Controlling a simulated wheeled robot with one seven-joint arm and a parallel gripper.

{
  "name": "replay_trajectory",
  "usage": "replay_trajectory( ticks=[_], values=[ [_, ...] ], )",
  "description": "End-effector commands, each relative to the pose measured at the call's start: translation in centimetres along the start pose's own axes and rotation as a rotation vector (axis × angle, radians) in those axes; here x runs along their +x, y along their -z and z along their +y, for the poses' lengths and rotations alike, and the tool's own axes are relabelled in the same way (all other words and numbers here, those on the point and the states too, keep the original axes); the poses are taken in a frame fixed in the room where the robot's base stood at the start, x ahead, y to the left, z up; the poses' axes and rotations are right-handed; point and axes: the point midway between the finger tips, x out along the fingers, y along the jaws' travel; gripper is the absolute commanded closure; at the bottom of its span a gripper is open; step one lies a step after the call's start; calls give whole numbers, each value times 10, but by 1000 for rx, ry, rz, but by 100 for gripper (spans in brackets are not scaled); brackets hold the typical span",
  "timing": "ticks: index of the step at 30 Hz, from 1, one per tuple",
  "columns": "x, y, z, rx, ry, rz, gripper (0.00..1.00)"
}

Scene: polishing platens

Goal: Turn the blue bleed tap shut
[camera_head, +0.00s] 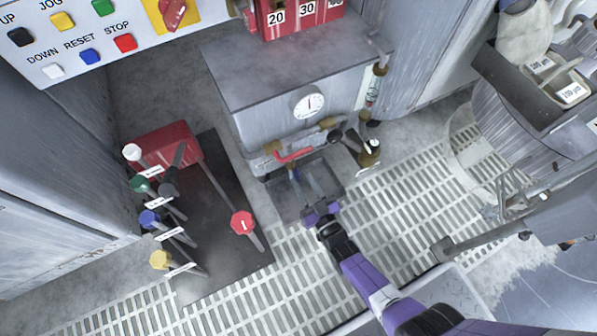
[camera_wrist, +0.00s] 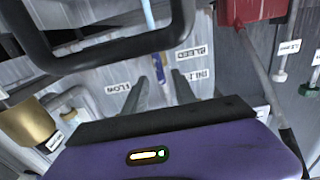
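In the wrist view, a small blue tap handle (camera_wrist: 161,75) with a pale part above it shows beyond and between my fingertips, near an upside-down BLEED label (camera_wrist: 192,53). My gripper (camera_wrist: 161,82) has its two grey fingers spread apart, with a visible gap and nothing clearly held. I cannot tell whether the fingers touch the handle. In the head view, my gripper (camera_head: 305,180) reaches in low at the front of the grey cabinet (camera_head: 275,85), below a red lever (camera_head: 294,156). The tap is not clear there.
A pressure gauge (camera_head: 308,103) and brass pipework sit above my gripper. In the wrist view a dark curved bar (camera_wrist: 110,48) crosses the upper left. Colour-knobbed levers stand on a dark plate (camera_head: 222,265) at left. Floor grating surrounds the area.

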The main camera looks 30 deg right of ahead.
Motion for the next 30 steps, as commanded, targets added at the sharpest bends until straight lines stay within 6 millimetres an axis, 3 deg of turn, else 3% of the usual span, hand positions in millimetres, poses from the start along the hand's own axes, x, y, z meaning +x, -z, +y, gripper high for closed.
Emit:
replay_trajectory(
  ticks=[3, 9, 19, 24, 30],
  values=[
    [19, -2, 0, 0, 1, 2, 67],
    [37, -1, 0, -1, 1, 1, 67],
    [40, 0, 0, 1, 0, -2, 67],
    [40, 0, 0, 1, 0, -2, 100],
    [40, 0, 0, 1, 0, -2, 100]
  ],
)
